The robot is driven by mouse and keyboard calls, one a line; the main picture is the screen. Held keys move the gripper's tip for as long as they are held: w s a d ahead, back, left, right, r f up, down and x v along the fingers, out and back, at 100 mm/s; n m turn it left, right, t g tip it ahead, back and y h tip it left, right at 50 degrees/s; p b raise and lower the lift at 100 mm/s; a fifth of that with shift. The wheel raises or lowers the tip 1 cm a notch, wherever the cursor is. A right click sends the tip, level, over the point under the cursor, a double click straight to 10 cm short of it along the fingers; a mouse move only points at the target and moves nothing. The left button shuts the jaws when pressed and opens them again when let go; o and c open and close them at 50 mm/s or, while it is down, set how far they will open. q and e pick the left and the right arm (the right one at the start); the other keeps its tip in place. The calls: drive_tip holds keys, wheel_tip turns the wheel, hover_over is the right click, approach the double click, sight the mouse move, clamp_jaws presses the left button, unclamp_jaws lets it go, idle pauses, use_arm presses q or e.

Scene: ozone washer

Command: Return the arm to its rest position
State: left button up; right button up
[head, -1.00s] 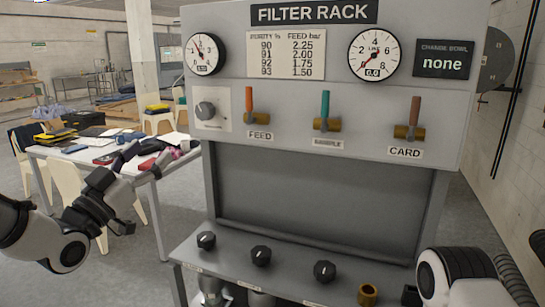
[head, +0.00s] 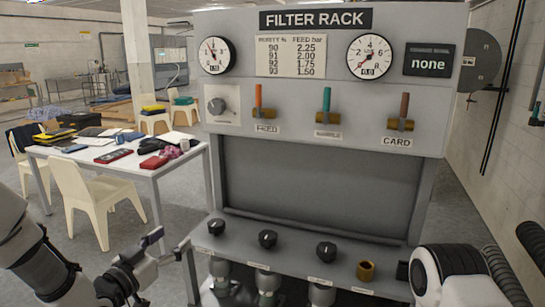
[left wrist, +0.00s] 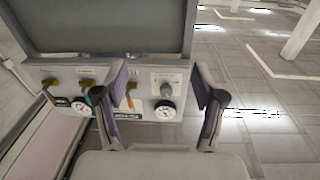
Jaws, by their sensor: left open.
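My left gripper (head: 162,248) is low at the left in the head view, in front of the left end of the rack's lower shelf. Its fingers are apart with nothing between them. In the left wrist view its two spread fingers (left wrist: 160,88) frame part of the filter rack's panel, which appears upside down, with floor at the right. The filter rack (head: 230,125) stands upright in the middle of the head view. My right arm (head: 450,275) shows at the lower right; its gripper is out of view.
The rack's lower shelf (head: 300,267) carries several black knobs and a brass fitting (head: 366,271). A white table (head: 168,172) with scattered items stands at the left, with a cream chair (head: 85,195) before it. Open floor lies left of the rack.

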use_arm(q)
drive_tip(key=s+d+f+n+g+y, duration=0.15)
drive_tip(key=s+f+g, duration=0.35)
drive_tip(key=f, duration=0.8)
drive_tip(key=s+f+n+g+y, duration=0.15)
drive_tip(key=s+f, duration=0.45)
drive_tip(key=f, duration=0.8)
drive_tip(key=s+a+f+n+g+y, duration=0.1)
drive_tip(key=s+f+g, duration=0.4)
drive_tip(key=s, duration=0.8)
drive_tip(key=s+a+f+n+g+y, duration=0.1)
drive_tip(key=s+a+f+g+y, duration=0.2)
drive_tip(key=s, duration=0.9)
wheel_tip(320, 180, down, 4)
drive_tip(key=shift+s+n+g, duration=0.3)
drive_tip(key=shift+s+g, duration=0.1)
drive_tip(key=shift+g, duration=0.85)
drive_tip(key=shift+w, duration=0.1)
